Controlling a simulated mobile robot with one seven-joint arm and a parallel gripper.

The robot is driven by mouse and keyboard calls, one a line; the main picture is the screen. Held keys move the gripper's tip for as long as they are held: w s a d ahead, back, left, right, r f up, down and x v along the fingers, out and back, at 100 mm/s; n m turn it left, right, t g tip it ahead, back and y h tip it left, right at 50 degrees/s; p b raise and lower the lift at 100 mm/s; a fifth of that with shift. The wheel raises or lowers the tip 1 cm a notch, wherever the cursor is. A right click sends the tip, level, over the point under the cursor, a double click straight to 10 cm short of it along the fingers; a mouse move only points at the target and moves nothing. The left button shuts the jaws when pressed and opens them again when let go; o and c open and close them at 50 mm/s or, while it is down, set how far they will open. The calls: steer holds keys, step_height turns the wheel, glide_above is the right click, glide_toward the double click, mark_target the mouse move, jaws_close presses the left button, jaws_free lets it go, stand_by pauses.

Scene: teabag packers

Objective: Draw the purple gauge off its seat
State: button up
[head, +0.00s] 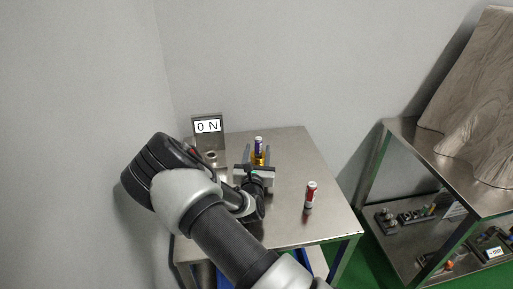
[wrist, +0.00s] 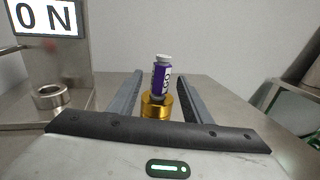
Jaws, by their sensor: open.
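The purple gauge (wrist: 161,77) is a small upright cylinder with a white cap and a light label. It sits on a gold round seat (wrist: 157,107), and both also show in the head view, the gauge (head: 258,145) above the seat (head: 258,160). My gripper (wrist: 160,88) is open, with one grey finger on each side of the gauge and seat. In the wrist view, gaps show between the fingers and the gauge. The seat's lower part is hidden behind the gripper body.
A red and white cylinder (head: 310,195) stands at the table's right. A stand with an "ON" display (head: 208,127) is at the back left, with a silver ring (wrist: 50,97) by it. The steel table (head: 300,155) is clear at the back right. A shelf unit (head: 405,160) stands farther right.

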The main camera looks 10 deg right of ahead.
jaws_close()
step_height(320, 180, up, 10)
steer(key=p, duration=0.3)
stand_by(0.3)
